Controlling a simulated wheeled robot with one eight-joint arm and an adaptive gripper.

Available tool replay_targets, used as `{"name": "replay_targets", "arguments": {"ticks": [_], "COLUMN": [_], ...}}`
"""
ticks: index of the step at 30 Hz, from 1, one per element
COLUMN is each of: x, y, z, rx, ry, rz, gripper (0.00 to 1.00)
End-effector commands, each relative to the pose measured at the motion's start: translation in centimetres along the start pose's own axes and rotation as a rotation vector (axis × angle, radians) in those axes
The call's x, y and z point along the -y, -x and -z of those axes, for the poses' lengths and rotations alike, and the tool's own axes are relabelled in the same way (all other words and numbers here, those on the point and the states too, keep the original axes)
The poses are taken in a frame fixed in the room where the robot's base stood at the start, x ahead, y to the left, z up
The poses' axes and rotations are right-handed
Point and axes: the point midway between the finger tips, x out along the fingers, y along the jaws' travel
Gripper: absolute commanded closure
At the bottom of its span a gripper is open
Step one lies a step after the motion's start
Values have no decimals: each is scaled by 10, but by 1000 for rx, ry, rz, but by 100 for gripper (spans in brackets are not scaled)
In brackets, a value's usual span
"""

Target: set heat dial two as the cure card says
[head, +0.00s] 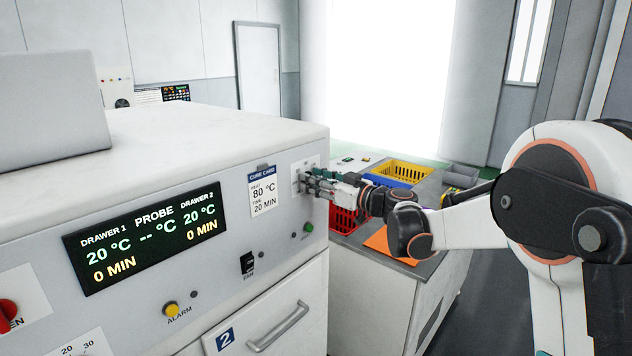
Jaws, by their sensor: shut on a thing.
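The cure card (263,192) on the oven's front panel reads heat 80 °C, time 20 min. Just right of it is the pale scale plate of heat dial two (299,168), partly covered by my gripper. My gripper (309,184) reaches in from the right and is shut on the dial's knob. The knob itself and its pointer are hidden behind the fingers. The display (145,236) shows drawer 2 at 20 °C and 0 min, drawer 1 at 20 °C and 0 min, and dashes for the probe.
Below are a black switch (248,263), a green button (308,227), the yellow alarm button (171,309) and the drawer 2 handle (279,327). Beyond my gripper, a bench holds a red basket (343,218), a yellow crate (405,171) and an orange sheet (380,241).

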Motion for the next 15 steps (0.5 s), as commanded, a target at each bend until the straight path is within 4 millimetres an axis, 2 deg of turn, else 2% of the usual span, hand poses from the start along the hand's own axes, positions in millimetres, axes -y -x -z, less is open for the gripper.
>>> {"name": "replay_targets", "arguments": {"ticks": [8, 15], "x": [0, -1], "y": [0, 0], "z": [0, 1], "rx": [0, 0], "ry": [-32, -160], "rz": [0, 0], "gripper": [89, 89]}}
